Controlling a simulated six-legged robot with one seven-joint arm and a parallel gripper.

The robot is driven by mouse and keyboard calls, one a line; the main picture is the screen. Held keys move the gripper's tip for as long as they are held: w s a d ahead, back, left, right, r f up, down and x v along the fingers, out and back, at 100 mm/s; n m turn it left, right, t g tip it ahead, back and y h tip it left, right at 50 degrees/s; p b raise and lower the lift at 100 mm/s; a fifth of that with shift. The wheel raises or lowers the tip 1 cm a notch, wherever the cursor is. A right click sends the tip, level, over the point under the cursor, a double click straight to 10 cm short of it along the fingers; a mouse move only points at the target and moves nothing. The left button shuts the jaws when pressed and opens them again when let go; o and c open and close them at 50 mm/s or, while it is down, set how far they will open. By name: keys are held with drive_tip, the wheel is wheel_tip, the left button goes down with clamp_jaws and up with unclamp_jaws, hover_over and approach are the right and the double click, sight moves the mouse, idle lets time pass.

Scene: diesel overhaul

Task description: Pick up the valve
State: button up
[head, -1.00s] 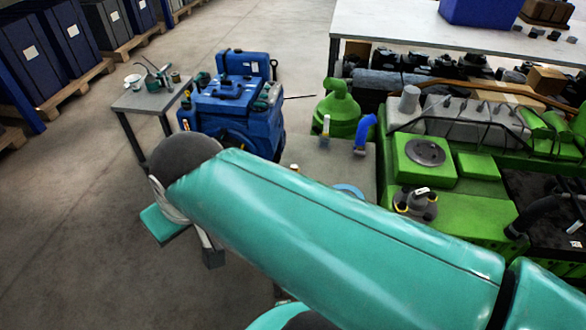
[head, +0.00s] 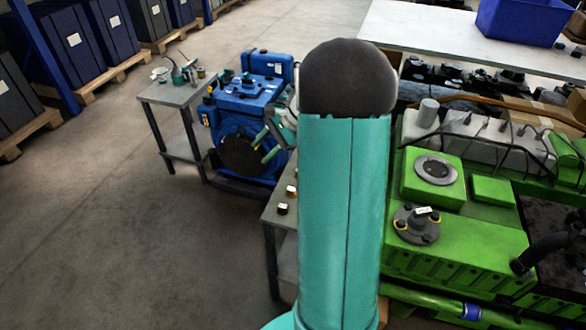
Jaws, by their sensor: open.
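I cannot pick out the valve with certainty. A grey flanged fitting (head: 415,224) with yellow parts and a white tag sits on the green engine at right. My gripper (head: 263,146) shows small and partly hidden beyond my arm, in front of the blue engine in the picture. Its fingers look apart and nothing shows between them. Its distance to the bench pieces is hard to judge.
The blue engine (head: 245,110) stands behind the bench, beside a small side table (head: 172,94) with tools. The green engine (head: 455,248) fills the right. A white table (head: 440,28) bears a blue bin (head: 522,20). Floor at left is clear.

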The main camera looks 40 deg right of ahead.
drive_tip(key=s+d+f+m+t, duration=0.2)
drive_tip(key=d+f+m, duration=0.2)
drive_tip(key=d+f, duration=0.2)
drive_tip(key=s+d+f+m+t, duration=0.2)
drive_tip(key=d+f, duration=0.4)
drive_tip(key=d, duration=0.3)
drive_tip(key=s+d+f+m+t, duration=0.2)
drive_tip(key=s+d+f+m, duration=0.1)
drive_tip(key=d+f+m, duration=0.2)
drive_tip(key=shift+s+d+f+m+t+h, duration=0.15)
drive_tip(key=shift+d+f, duration=0.15)
drive_tip(key=shift+d, duration=0.25)
drive_tip(key=shift+w+d+f+m+t+h, duration=0.1)
drive_tip(key=shift+d+f, duration=0.25)
drive_tip(key=shift+d, duration=0.25)
drive_tip(key=shift+s+d+f+m+t+h, duration=0.15)
drive_tip(key=shift+d+f, duration=0.15)
drive_tip(key=shift+d, duration=0.25)
drive_tip(key=shift+w+f, duration=0.15)
drive_tip(key=shift+f, duration=0.1)
drive_tip(key=x, duration=1.3)
drive_tip(key=shift+w+a+r, duration=0.1)
drive_tip(key=shift+w+a, duration=0.05)
clamp_jaws()
drive_tip(key=shift+r, duration=0.1)
